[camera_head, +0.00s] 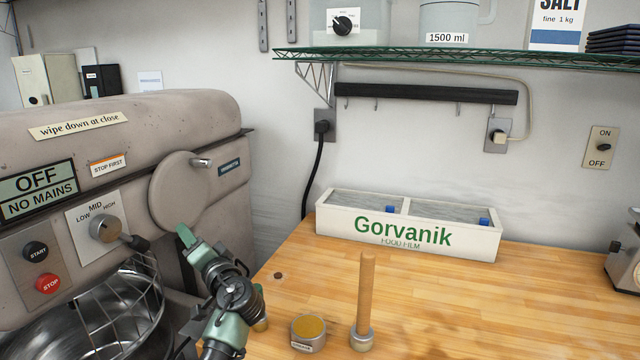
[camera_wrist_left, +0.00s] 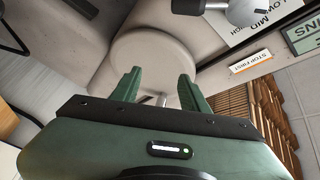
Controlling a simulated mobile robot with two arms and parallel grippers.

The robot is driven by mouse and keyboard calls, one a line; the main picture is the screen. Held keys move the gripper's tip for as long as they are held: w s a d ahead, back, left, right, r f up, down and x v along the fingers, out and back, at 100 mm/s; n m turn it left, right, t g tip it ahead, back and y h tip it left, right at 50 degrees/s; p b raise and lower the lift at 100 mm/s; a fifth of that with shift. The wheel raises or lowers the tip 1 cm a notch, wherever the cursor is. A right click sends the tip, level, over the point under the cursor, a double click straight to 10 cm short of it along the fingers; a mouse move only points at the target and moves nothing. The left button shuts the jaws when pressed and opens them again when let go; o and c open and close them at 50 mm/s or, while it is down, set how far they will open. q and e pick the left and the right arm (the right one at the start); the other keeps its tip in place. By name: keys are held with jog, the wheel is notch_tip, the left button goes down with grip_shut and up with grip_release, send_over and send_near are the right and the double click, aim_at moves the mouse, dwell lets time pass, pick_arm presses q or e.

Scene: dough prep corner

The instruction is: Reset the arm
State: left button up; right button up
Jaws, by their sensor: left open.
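My left arm comes up from the bottom in the head view. Its green left gripper (camera_head: 184,236) points up and left, just in front of the big beige mixer (camera_head: 170,112), below the round cover (camera_head: 178,190) on its head. I cannot tell whether the fingertips touch the mixer. My right gripper is in neither view.
The mixer's wire guard and bowl (camera_head: 95,310) are at lower left. On the wooden counter (camera_head: 430,300) stand a Gorvanik film box (camera_head: 335,242), an upright wooden rod in a metal base (camera_head: 367,295) and a small round tin (camera_head: 309,330). The counter's right part is mostly clear.

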pick_arm(q)
jog(key=s+f+n+g+h, duration=0.2)
jog(key=s+f+g+h, duration=0.4)
jog(key=s+f, duration=1.8)
jog(key=s+d+f+g+h, duration=0.2)
jog(key=s+d, duration=0.1)
jog(key=s, duration=0.5)
jog(key=s+d+f+g+h, duration=0.1)
jog(key=s+d+f+h, duration=0.15)
jog(key=s, duration=0.55)
jog(key=s+d+f+g+h, duration=0.2)
jog(key=s+d, duration=0.1)
jog(key=s, duration=0.5)
notch_tip(320, 180, down, 25)
jog(key=s+g, duration=0.1)
jog(key=s+a+f+g, duration=0.1)
jog(key=s+a+f, duration=0.2)
jog(key=s+f, duration=1.4)
jog(key=shift+s+f+m, duration=0.35)
jog(key=shift+s+m, duration=0.05)
jog(key=shift+s, duration=0.05)
